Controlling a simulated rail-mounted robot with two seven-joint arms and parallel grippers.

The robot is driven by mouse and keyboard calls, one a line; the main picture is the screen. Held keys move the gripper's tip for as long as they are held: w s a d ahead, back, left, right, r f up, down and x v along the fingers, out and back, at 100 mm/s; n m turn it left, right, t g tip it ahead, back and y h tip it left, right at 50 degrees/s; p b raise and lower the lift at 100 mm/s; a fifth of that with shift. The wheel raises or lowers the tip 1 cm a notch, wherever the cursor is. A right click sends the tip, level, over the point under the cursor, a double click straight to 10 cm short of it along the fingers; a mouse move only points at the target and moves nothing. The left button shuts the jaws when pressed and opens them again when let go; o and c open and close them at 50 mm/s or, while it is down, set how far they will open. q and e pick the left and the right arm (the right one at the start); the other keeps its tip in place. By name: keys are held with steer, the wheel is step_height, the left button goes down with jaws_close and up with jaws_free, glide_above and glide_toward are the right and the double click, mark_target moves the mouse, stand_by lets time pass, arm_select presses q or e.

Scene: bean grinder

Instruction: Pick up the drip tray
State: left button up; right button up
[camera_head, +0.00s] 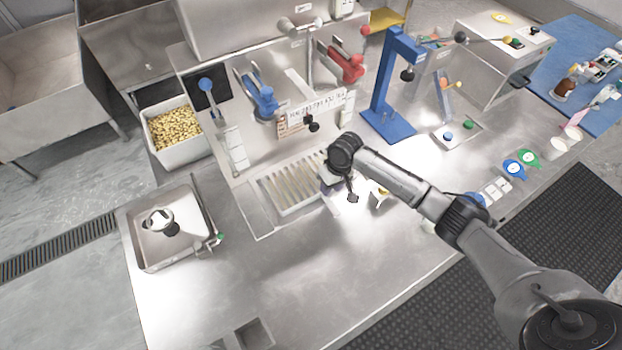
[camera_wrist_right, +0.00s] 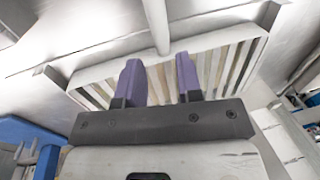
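The drip tray (camera_head: 290,187) is a pale rectangular tray with slats, lying on the steel counter in front of the grinder machine in the head view. In the right wrist view the slatted tray (camera_wrist_right: 222,68) spans the middle, just beyond my fingers. My right gripper (camera_head: 328,178) is at the tray's right end in the head view. In the wrist view its two purple fingers (camera_wrist_right: 158,80) stand apart with slats visible between them. Whether they touch the tray cannot be told. My left gripper is not in view.
A steel basin with a portafilter-like item (camera_head: 160,222) is at the left, and a bin of beans (camera_head: 174,128) behind it. A blue stand (camera_head: 388,110) rises behind my right arm. The counter in front of the tray is mostly clear.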

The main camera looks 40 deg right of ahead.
mark_target(317, 188)
steer(key=shift+a+f+b, duration=0.15)
steer(key=shift+a+f, duration=0.1)
steer(key=shift+f, duration=0.8)
steer(key=shift+a+f+b, duration=0.15)
steer(key=shift+a+f, duration=0.05)
steer(key=shift+f, duration=0.85)
steer(key=shift+a+f+b, duration=0.15)
steer(key=shift+a+f, duration=0.1)
steer(key=shift+f, duration=0.8)
steer(key=shift+w, duration=0.1)
jaws_close()
steer(key=shift+r, duration=0.1)
